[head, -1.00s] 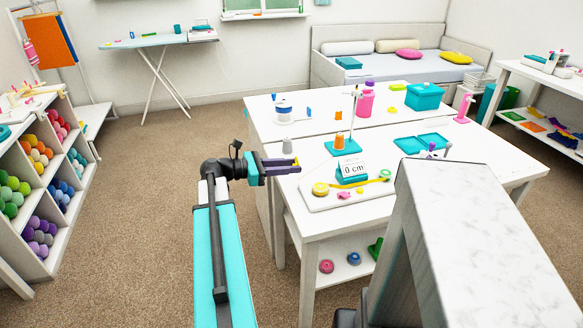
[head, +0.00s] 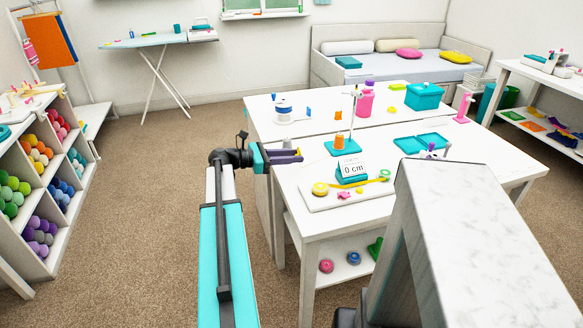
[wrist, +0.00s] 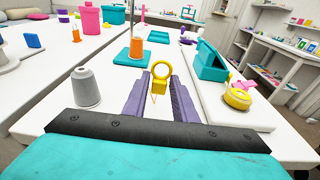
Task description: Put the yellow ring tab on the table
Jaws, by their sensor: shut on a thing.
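The yellow ring tab (wrist: 160,76) is upright between the tips of my gripper (wrist: 160,92) in the wrist view, its round ring above a small block. My gripper's long purple-grey fingers are shut on it. In the head view my gripper (head: 299,156) is over the near left part of the white table (head: 287,190). Only a small bit of yellow shows at the fingertips there. The wrist view shows white table top (wrist: 118,95) around the fingers; the height of the tab above it is hard to tell.
A grey cone (wrist: 85,88) stands left of my gripper. A teal stand with an orange spool (head: 339,141) is beyond the fingers.

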